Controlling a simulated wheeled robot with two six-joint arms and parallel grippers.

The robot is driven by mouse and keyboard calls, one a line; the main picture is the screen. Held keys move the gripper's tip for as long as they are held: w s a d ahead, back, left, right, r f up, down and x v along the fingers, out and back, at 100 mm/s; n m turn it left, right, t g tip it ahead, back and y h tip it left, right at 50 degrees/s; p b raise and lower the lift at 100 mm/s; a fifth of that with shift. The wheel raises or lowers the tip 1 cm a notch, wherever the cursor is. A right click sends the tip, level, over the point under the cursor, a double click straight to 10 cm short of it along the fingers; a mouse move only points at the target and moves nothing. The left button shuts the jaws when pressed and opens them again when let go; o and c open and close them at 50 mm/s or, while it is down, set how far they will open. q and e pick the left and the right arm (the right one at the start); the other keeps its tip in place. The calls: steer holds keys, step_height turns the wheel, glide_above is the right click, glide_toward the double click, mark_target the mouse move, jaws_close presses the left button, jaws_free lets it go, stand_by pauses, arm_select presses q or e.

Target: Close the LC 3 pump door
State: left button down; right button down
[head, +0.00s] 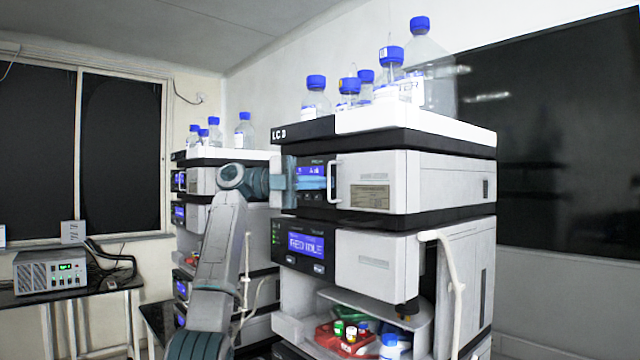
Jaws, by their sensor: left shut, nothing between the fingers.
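The LC 3 stack (278,134) stands in the middle, its name on the black top edge. Its upper module has a dark panel with a small blue display (313,170) at the left. Right of that is a white front door (358,167) with a pale upright handle (335,188) at its left edge. The door looks about flush with the module; a small gap cannot be told. My left gripper (320,184) is shut and empty, in front of the dark panel, its tips just left of the handle. Contact cannot be told. My right gripper is not in view.
Blue-capped bottles (391,78) stand on top of the stack. A white tube (455,280) hangs at the right. Another stack (195,190) stands behind left.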

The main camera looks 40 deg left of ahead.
arm_select(q)
steer(key=b+v, duration=0.2)
steer(key=v, duration=0.8)
steer(key=shift+s+a, duration=0.15)
steer(key=shift+a, duration=0.15)
